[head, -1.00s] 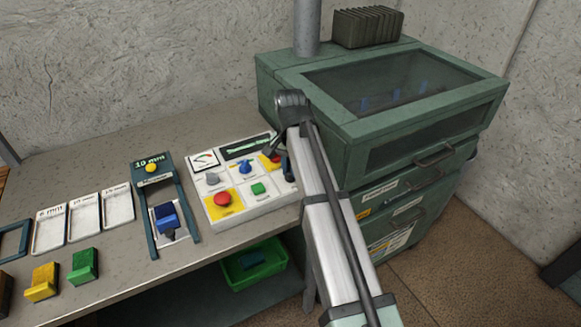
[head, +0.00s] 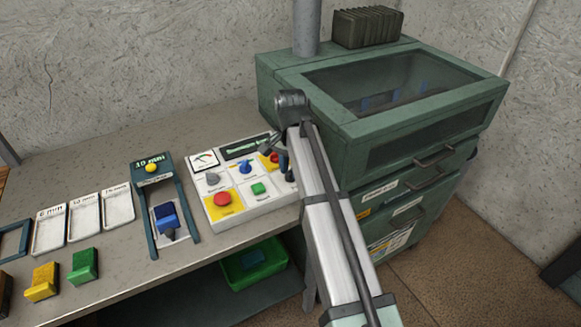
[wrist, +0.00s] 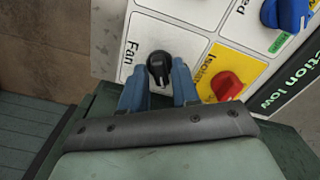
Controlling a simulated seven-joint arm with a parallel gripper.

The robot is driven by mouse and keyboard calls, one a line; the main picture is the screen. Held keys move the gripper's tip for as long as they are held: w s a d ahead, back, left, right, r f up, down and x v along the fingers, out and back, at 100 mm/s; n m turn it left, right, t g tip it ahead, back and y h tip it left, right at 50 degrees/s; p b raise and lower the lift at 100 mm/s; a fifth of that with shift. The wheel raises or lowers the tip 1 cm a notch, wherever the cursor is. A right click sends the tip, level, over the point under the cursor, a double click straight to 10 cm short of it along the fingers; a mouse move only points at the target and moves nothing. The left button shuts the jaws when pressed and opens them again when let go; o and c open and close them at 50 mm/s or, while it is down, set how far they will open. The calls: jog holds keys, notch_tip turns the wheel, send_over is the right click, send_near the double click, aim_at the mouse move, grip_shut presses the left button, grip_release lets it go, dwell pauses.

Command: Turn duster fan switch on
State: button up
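The duster fan switch is a black rotary knob (wrist: 159,68) on a white panel tile labelled "Fan", seen in the wrist view. My gripper (wrist: 159,82) has its two blue fingers on either side of the knob, apart, with the knob between their tips. Small gaps seem to show beside the knob, and I see no firm grip. In the head view my gripper (head: 279,153) is over the right end of the control panel (head: 238,221), and my arm hides most of the knob there.
A red knob (wrist: 227,85) on a yellow "Isolator" tile sits close to the right finger in the wrist view. A blue knob (wrist: 287,14) is farther off. The green cabinet (head: 390,130) stands right of the panel. Coloured blocks and trays lie to the left.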

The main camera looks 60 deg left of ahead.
aim_at(290, 171)
jog(key=shift+o, duration=0.9)
jog(key=shift+r, duration=0.15)
notch_tip(290, 171, up, 14)
jog(key=shift+f, duration=0.2)
